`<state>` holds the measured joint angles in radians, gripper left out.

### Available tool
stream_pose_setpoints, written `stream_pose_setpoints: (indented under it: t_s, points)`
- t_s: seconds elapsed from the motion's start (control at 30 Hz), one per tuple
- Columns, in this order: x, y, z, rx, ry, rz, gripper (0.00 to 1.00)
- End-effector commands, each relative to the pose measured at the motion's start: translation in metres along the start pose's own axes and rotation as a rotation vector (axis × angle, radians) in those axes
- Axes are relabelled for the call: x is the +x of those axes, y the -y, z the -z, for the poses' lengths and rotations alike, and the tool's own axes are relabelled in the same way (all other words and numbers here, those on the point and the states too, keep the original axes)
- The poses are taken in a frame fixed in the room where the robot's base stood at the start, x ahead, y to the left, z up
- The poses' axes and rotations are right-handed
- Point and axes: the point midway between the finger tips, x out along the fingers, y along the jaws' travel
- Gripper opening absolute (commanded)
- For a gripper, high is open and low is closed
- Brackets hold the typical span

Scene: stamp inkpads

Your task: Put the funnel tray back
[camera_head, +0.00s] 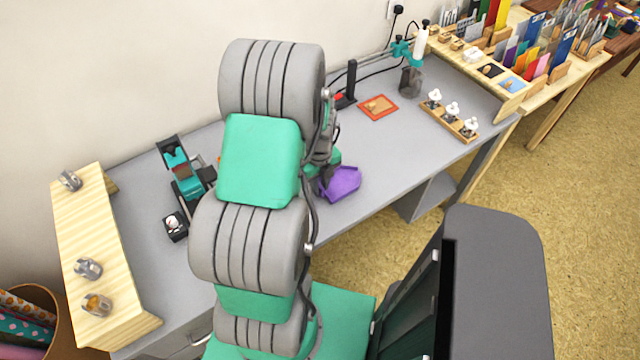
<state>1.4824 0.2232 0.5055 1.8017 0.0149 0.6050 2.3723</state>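A purple, angular, shallow tray (342,182), which looks like the funnel tray, shows just right of my arm near the front edge of the grey desk. My arm covers its left end. I cannot tell whether it rests on the desk or is held above it. My wrist and a teal part show right beside the tray, behind the arm. The gripper's fingertips are hidden, so I cannot see whether they are open or shut on the tray.
The grey desk (400,140) is clear right of the tray. An orange-framed piece (379,107), a wooden holder with white-topped items (452,119) and a glass flask (410,82) stand farther back. A teal-and-black device (185,175) and a wooden shelf (95,245) are left.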

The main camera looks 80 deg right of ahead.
Motion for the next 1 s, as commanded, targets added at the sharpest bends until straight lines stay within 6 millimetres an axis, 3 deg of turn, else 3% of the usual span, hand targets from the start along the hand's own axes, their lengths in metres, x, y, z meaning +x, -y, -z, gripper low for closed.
stream_pose_setpoints:
  t_s: [0.17,0.5,0.9,1.0]
  points:
    - [-0.001,0.000,0.000,0.000,0.000,0.000,0.35]
    - [-0.009,0.001,-0.001,0.000,0.002,0.002,0.35]
    - [-0.102,0.001,-0.001,0.000,0.004,0.004,0.35]
    - [-0.116,0.000,0.000,0.000,0.001,0.002,0.35]
